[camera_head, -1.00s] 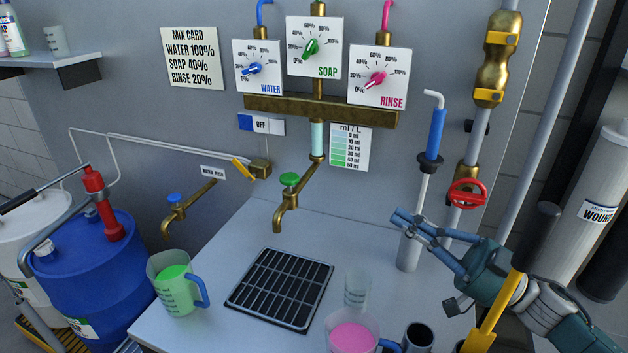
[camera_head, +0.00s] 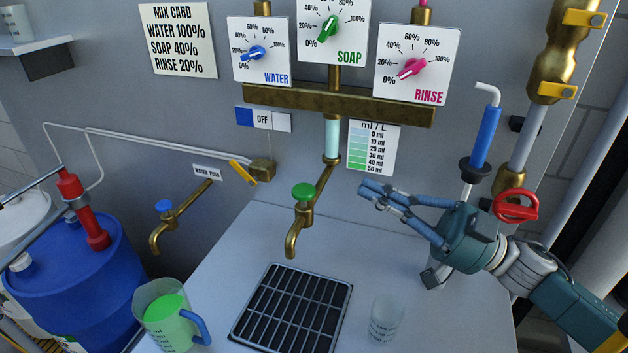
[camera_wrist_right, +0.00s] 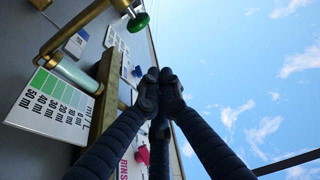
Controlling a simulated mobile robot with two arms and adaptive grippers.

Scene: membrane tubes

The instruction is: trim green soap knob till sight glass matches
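The green soap knob (camera_head: 328,28) sits on the white SOAP dial (camera_head: 348,45), at the top of the head view; the dial's upper edge is cut off. The sight glass (camera_head: 332,138) is a pale teal tube below the brass manifold; it also shows in the right wrist view (camera_wrist_right: 77,75). The colour chart (camera_head: 373,146) hangs to its right, running from pale blue to green. My right gripper (camera_head: 367,196) is in front of the panel, below the chart and right of the brass tap. Its fingertips are together and empty in the right wrist view (camera_wrist_right: 159,76). My left gripper is out of view.
The WATER dial (camera_head: 262,72) and RINSE dial (camera_head: 432,82) flank the soap dial. The mix card (camera_head: 178,40) reads soap 40%. A green-handled tap (camera_head: 303,192) stands above the drain grate (camera_head: 291,310). A clear cup (camera_head: 386,320) and a green-filled jug (camera_head: 165,315) stand on the counter.

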